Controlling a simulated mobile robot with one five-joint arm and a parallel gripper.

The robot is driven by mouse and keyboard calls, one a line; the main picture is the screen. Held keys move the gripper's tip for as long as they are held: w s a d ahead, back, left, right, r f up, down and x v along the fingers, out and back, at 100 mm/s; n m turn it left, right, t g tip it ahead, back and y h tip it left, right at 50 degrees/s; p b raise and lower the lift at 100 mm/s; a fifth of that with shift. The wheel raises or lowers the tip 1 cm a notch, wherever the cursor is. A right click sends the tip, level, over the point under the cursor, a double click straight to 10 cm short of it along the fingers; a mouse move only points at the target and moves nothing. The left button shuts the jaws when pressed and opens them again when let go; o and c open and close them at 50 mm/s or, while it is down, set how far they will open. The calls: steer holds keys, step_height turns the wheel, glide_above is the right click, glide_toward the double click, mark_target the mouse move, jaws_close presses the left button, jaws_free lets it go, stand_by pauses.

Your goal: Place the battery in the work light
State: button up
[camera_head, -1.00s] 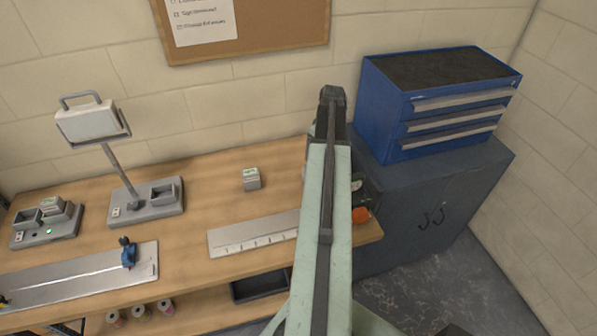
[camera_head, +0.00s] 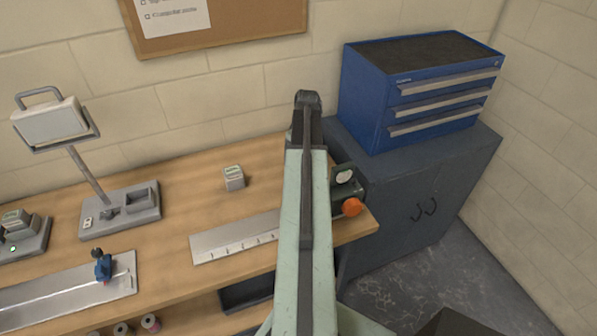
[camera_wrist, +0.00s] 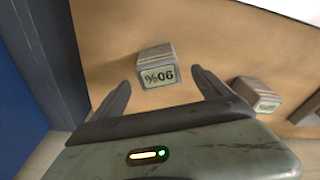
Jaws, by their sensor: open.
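A small grey battery with a pale label reading 90% upside down (camera_wrist: 158,66) lies on the bench between and just beyond my fingertips in the wrist view. My gripper (camera_wrist: 160,88) is open and empty. A second grey battery (camera_wrist: 256,95) lies to its right; a small grey battery with a green-marked top also shows on the bench in the head view (camera_head: 234,178). My arm hides the bench under the gripper there. The work light (camera_head: 50,122) stands at left, its lamp on a pole above a grey base (camera_head: 120,211) with a seemingly empty socket.
A charger (camera_head: 20,236) with a green light holds a battery at far left. A steel rule (camera_head: 232,238) lies near the front edge. A green box with an orange knob (camera_head: 351,207) sits at the bench's right end. A blue drawer chest (camera_head: 420,90) stands on a grey cabinet.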

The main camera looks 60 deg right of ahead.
step_height(320, 180, down, 4)
steer(key=b, duration=0.2)
steer(key=shift+w+d+r+b, duration=0.1)
steer(key=shift+w+b, duration=0.05)
steer(key=shift+b, duration=0.15)
steer(key=shift+r, duration=0.15)
jaws_close()
steer(key=shift+r+p, duration=0.1)
steer(key=shift+p, duration=0.2)
